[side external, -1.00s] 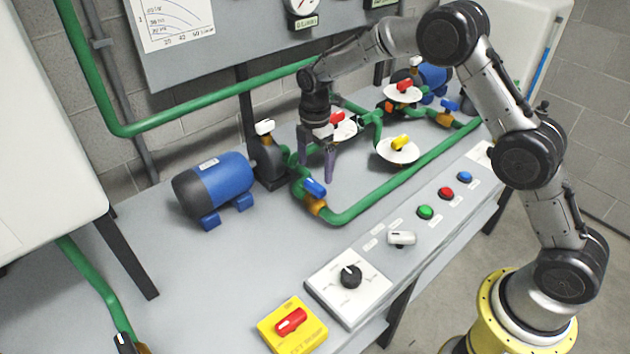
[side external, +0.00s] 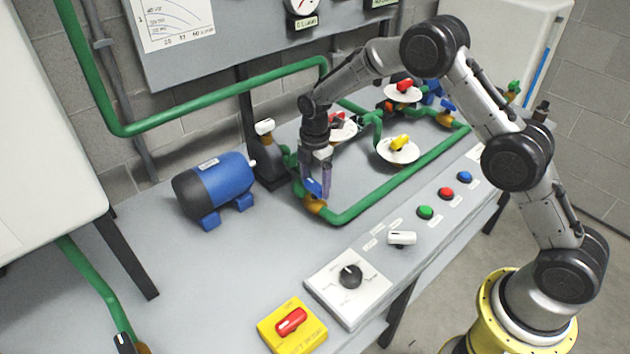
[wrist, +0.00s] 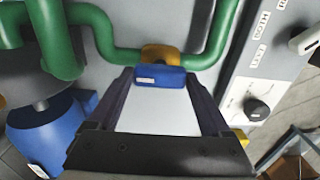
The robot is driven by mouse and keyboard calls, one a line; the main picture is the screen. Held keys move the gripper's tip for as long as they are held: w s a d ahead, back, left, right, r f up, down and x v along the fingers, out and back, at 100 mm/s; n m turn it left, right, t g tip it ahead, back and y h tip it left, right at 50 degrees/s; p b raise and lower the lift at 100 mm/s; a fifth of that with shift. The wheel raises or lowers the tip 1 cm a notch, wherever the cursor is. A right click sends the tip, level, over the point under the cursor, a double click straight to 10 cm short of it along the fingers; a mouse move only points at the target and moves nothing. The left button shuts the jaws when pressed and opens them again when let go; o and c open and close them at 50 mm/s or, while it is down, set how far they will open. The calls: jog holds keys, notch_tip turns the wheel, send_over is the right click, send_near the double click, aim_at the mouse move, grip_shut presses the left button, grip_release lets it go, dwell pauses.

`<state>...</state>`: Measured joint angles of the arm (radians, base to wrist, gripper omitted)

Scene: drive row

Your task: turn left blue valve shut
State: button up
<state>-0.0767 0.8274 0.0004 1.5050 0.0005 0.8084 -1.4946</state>
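The left blue valve has a blue lever handle (side external: 313,187) on an orange-brown body (side external: 315,206) in the green pipe. In the wrist view the handle (wrist: 160,76) lies crosswise, roughly in line with the pipe beside it. My gripper (side external: 318,190) is over this valve, pointing down. In the wrist view my gripper (wrist: 158,77) is open, with one finger towards each end of the handle. A small gap seems to show at each end. The exact fingertip depth against the handle is hard to tell.
A blue motor (side external: 215,185) stands left of the valve. A yellow-handled valve (side external: 400,142) on a white disc and a red-handled valve (side external: 337,119) are close by. The control panel with a black knob (side external: 350,276) lies in front. Green pipe (side external: 400,178) runs to the right.

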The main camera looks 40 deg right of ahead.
jog(key=c, duration=0.4)
jog(key=shift+m, duration=0.3)
jog(key=m, duration=0.3)
jog(key=shift+m, duration=0.3)
jog(key=m, duration=0.3)
jog(key=shift+m, duration=0.4)
jog(key=m, duration=0.5)
jog(key=shift+m, duration=2.4)
jog(key=shift+r, duration=0.1)
jog(key=o, duration=1.2)
jog(key=shift+c, duration=0.2)
